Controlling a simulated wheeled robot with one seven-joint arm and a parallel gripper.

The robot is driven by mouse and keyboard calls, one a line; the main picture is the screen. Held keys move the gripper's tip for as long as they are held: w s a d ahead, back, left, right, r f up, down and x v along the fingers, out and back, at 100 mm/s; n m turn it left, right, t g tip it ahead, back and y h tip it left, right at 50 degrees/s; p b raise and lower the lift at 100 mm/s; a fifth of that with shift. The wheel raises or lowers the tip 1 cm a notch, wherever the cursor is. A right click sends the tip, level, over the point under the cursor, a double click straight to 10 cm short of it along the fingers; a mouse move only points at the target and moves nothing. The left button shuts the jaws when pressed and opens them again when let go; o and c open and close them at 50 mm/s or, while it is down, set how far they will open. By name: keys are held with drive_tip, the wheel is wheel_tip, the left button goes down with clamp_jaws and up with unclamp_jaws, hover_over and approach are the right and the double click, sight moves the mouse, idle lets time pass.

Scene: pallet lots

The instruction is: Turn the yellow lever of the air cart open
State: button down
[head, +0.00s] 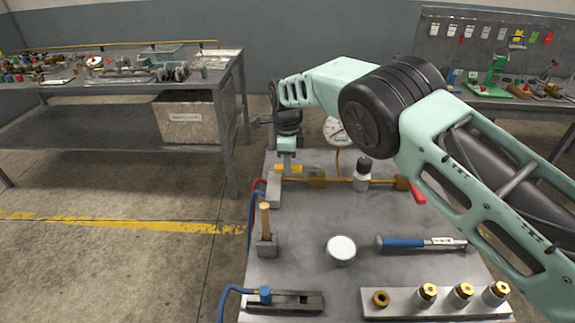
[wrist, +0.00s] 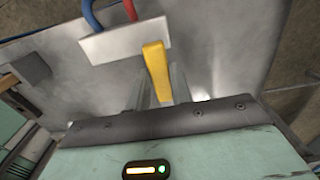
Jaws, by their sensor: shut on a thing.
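The yellow lever (head: 290,168) is at the back left of the metal cart top (head: 300,220), by the brass pipe line. My gripper (head: 286,170) reaches down to it from above. In the wrist view the yellow lever (wrist: 157,70) runs between the two grey fingers of my gripper (wrist: 162,92), which are shut on it. The lever's lower end is hidden behind the gripper body. A pale block (wrist: 125,42) with a blue and a red hose stands beside the lever. A round pressure gauge (head: 336,131) stands behind, partly hidden by my arm.
A hammer (head: 265,230), a white-topped round jar (head: 341,249), a blue-handled tool (head: 420,243) and a rack of brass fittings (head: 435,300) are on the cart. A red handle (head: 416,192) is at the right. Benches stand at left (head: 120,70) and back right.

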drive_tip(key=shift+w+r, duration=0.1)
drive_tip(key=shift+w, duration=0.05)
idle(0.3)
drive_tip(key=c, duration=1.2)
unclamp_jaws()
drive_tip(key=shift+c, duration=0.2)
wheel_tip(320, 180, up, 17)
drive_tip(key=shift+r+b, duration=0.15)
drive_tip(key=shift+b, duration=0.25)
